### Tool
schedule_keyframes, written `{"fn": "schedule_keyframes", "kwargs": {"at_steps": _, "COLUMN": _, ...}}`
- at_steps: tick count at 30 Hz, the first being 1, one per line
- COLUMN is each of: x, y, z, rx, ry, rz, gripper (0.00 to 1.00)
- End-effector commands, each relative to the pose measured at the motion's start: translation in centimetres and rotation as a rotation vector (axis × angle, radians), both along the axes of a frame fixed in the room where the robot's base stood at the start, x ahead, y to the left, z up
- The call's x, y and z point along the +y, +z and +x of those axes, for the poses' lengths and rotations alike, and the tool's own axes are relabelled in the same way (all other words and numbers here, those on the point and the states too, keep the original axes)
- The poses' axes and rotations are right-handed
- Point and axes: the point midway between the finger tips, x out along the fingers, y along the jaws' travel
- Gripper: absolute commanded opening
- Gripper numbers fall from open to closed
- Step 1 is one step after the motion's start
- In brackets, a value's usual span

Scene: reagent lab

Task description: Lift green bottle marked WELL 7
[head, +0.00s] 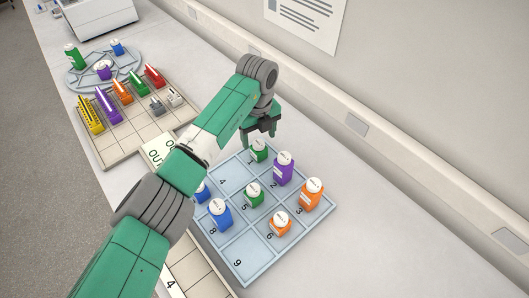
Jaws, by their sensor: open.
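A small green bottle (258,152) with a white cap stands in cell 1 of the pale blue numbered tray (243,271). My gripper (262,140) points down directly at this bottle's top and is open. Whether the fingers are around the cap or just above it, I cannot tell. A second green bottle (254,196) stands upright in cell 5, clear of the gripper. A third, larger green bottle (75,58) stands on the round rack (80,79) at the far left. The writing on the bottles is too small to read, so I cannot tell which is marked WELL 7.
A purple bottle (283,169) stands close beside the gripper, with orange bottles (311,195) (280,224) and blue bottles (219,214) (201,191) nearby. Cells 4 and 9 look empty. My arm partly hides the tray's left side. A beige rack (118,155) holds coloured items; the wall runs along the right.

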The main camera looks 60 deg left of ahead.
Motion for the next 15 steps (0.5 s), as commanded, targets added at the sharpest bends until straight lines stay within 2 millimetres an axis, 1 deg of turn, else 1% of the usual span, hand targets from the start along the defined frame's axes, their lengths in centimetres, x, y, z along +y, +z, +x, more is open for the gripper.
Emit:
{"fn": "schedule_keyframes", "kwargs": {"at_steps": 2, "x": 0.0, "y": -0.2, "z": 0.0, "rx": -0.001, "ry": 0.000, "rz": 0.001, "gripper": 0.66}}
{"fn": "schedule_keyframes", "kwargs": {"at_steps": 3, "x": 0.0, "y": -0.7, "z": 0.0, "rx": 0.001, "ry": 0.000, "rz": 0.000, "gripper": 0.66}}
{"fn": "schedule_keyframes", "kwargs": {"at_steps": 6, "x": 0.3, "y": -2.7, "z": -0.1, "rx": 0.002, "ry": 0.000, "rz": 0.001, "gripper": 0.66}}
{"fn": "schedule_keyframes", "kwargs": {"at_steps": 9, "x": 0.3, "y": -4.3, "z": -0.1, "rx": 0.001, "ry": -0.001, "rz": 0.000, "gripper": 0.66}}
{"fn": "schedule_keyframes", "kwargs": {"at_steps": 12, "x": 0.3, "y": -5.2, "z": -0.1, "rx": 0.000, "ry": 0.000, "rz": 0.001, "gripper": 0.66}}
{"fn": "schedule_keyframes", "kwargs": {"at_steps": 15, "x": 0.3, "y": -5.3, "z": -0.1, "rx": 0.000, "ry": -0.001, "rz": 0.002, "gripper": 0.66}}
